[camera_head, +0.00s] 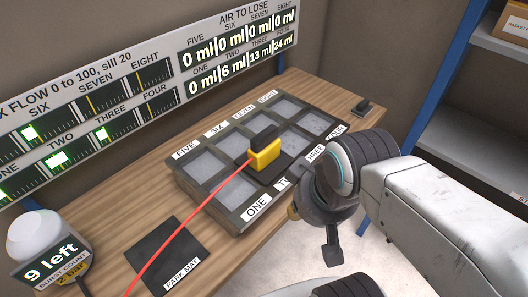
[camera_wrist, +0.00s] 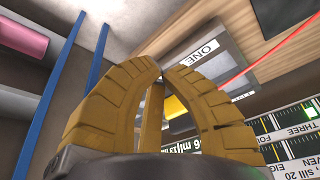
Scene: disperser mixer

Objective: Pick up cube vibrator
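The cube vibrator (camera_head: 265,152) is a yellow block with a black top and a red cord. It sits on the grey mould tray (camera_head: 232,222), near its middle. In the wrist view, its yellow body (camera_wrist: 178,108) shows partly behind my fingers, with the red cord at upper right. My gripper (camera_wrist: 162,74) has tan ribbed fingers that arch together, their tips nearly meeting with nothing seen held between them. In the head view, only a bit of tan finger (camera_head: 293,212) shows beside my dark wrist, right of the tray and apart from the vibrator.
A black park mat (camera_head: 172,254) lies on the wooden bench at front left, under the red cord. A white domed counter reading 9 left (camera_head: 42,262) stands at left. A display panel (camera_head: 95,100) runs behind the bench. Blue-posted shelving (camera_head: 470,130) stands at right.

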